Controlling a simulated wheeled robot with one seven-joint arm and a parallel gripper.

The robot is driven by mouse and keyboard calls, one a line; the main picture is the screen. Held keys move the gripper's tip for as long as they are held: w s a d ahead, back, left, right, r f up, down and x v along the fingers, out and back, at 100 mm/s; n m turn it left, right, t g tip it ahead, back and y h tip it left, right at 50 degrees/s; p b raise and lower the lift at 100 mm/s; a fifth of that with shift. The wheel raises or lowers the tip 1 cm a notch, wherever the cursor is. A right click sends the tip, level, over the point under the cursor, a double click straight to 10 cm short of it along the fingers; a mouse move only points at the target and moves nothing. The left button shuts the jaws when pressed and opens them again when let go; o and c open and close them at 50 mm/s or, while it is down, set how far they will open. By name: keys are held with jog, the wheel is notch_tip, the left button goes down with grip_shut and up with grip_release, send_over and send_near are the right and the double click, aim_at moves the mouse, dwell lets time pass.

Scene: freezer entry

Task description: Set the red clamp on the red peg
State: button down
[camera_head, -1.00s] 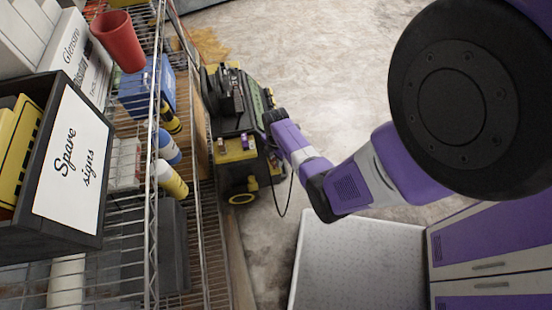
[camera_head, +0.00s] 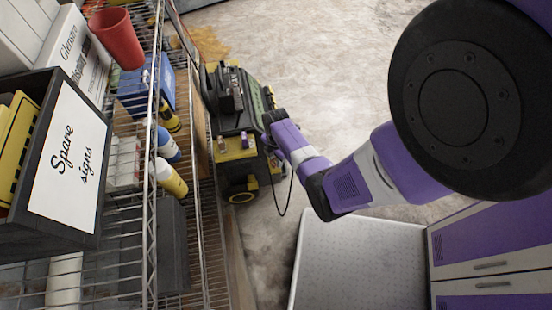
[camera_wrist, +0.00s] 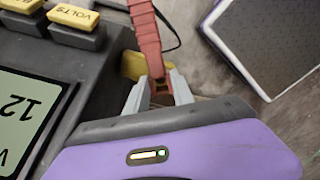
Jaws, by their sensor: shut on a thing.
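The red clamp (camera_wrist: 146,35) runs from the top edge of the wrist view down between the two grey fingers of my gripper (camera_wrist: 160,88). My gripper is shut on its lower end. A yellow block (camera_wrist: 133,65) shows just behind and left of the clamp. The black and yellow machine (camera_head: 236,130) stands on the floor in the head view, with my arm's end at its right side. My fingers and the clamp are too small or hidden to make out there. I cannot pick out the red peg for certain in either view.
The machine's display (camera_wrist: 25,115) and yellow buttons (camera_wrist: 72,15) lie left of my gripper. A dark cable (camera_head: 283,205) hangs below my arm's end. A wire shelf (camera_head: 150,200) stands at left, with a red cup (camera_head: 120,40). A white platform (camera_head: 355,260) lies at lower right.

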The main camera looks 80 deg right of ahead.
jog(key=shift+f+b, duration=0.65)
jog(key=shift+f, duration=0.25)
jog(key=c, duration=1)
grip_release()
jog(key=shift+r, duration=0.15)
notch_tip(320, 180, up, 8)
jog(key=shift+f+p, duration=0.2)
jog(key=shift+p, duration=0.8)
